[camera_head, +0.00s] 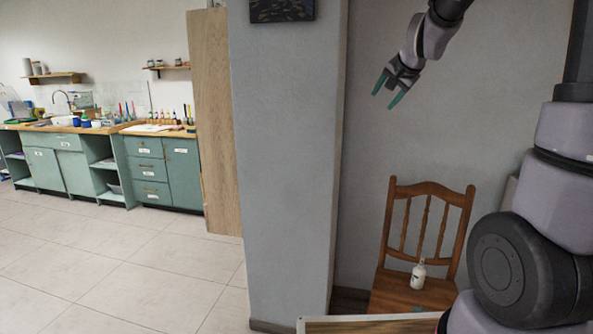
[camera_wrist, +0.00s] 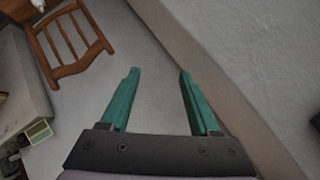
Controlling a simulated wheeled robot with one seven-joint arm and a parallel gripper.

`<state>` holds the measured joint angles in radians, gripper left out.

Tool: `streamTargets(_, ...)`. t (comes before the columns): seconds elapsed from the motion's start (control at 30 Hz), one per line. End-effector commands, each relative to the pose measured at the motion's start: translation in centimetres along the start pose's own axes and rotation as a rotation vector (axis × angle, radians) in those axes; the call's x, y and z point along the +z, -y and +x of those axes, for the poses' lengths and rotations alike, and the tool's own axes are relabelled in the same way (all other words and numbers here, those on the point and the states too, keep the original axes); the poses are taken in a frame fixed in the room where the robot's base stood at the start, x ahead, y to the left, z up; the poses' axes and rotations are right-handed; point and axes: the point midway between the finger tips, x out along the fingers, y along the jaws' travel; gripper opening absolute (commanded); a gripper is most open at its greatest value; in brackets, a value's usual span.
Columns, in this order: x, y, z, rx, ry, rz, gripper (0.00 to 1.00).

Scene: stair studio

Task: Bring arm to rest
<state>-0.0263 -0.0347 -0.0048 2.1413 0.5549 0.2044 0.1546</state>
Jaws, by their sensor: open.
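My gripper (camera_head: 388,88) is raised in the upper part of the head view, in front of the grey wall. Its two green fingers point down and to the left, spread apart with nothing between them. In the wrist view, the open fingers (camera_wrist: 156,88) have only empty space and blurred floor or wall beyond them. The gripper is well above and apart from the chair.
A wooden chair (camera_head: 425,225) stands by the wall with a white bottle (camera_head: 418,275) on its seat. A grey pillar (camera_head: 290,170) is left of my arm. Green cabinets (camera_head: 160,165) line the far left. Tiled floor (camera_head: 110,270) there is clear.

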Motion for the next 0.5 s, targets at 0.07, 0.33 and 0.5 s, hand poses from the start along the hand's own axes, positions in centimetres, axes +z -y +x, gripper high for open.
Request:
streamTargets(0.07, 1.7, -0.2, -4.5, -0.011, 0.037, -0.052, 0.62)
streamTargets(0.33, 9.0, -4.7, -16.3, 0.024, 0.166, -0.222, 0.62)
streamTargets(0.5, 13.0, -8.5, -21.1, 0.071, 0.219, -0.298, 0.62)
